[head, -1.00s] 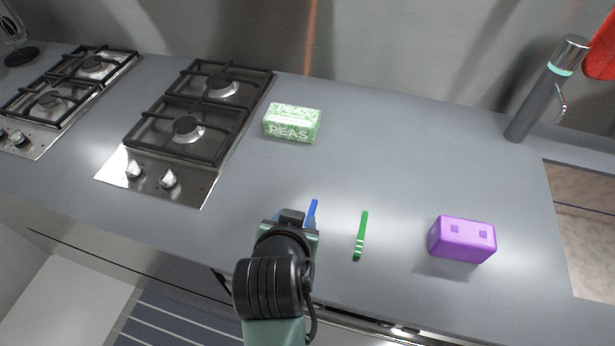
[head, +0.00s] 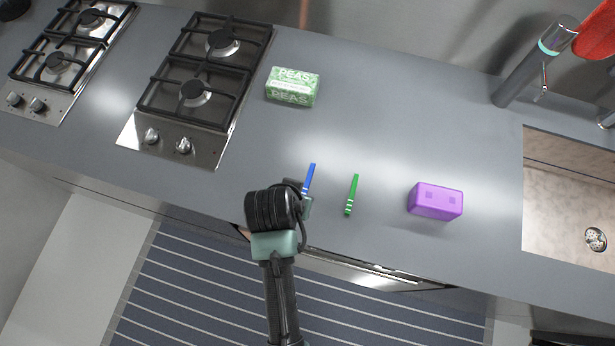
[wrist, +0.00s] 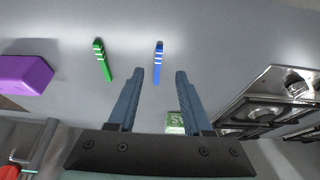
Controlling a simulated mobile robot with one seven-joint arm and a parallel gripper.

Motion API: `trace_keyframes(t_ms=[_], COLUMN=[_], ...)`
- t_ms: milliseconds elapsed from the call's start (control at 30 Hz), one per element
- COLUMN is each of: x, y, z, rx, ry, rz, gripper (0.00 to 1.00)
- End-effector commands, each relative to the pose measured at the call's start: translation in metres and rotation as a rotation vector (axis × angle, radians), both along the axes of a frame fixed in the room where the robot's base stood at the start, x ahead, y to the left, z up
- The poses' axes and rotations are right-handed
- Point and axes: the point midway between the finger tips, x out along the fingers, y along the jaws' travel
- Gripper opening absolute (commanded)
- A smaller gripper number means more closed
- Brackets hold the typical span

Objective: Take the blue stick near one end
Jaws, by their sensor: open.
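The blue stick (head: 309,178) lies on the grey counter, with white bands toward its front end. My arm and gripper partly cover that front end in the head view. In the wrist view the blue stick (wrist: 158,62) shows whole, lying beyond the fingertips and between their lines. My gripper (wrist: 160,72) is open and empty, its two fingers apart, and no contact with the stick shows. In the head view the fingers are hidden behind my wrist.
A green stick (head: 352,194) with white bands lies right of the blue one. A purple block (head: 435,201) lies farther right, before the sink (head: 560,190). A green peas box (head: 293,87) stands behind. A gas hob (head: 200,90) is at left. Counter between them is clear.

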Motion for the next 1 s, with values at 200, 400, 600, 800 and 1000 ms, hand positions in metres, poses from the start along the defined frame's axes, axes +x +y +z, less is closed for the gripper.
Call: trace_keyframes(t_ms=[200, 400, 600, 800, 1000], x=[0.01, 0.013, 0.02, 0.028, 0.029], y=[-0.004, -0.005, -0.01, -0.012, -0.012], z=[-0.023, -0.03, -0.05, -0.07, -0.075], rx=[0.0, 0.0, -0.001, -0.001, 0.0], ry=[-0.001, -0.001, 0.0, -0.001, -0.002], rz=[-0.001, -0.001, -0.002, 0.0, 0.0], gripper=[0.5, 0.5, 0.5, 0.5, 0.5])
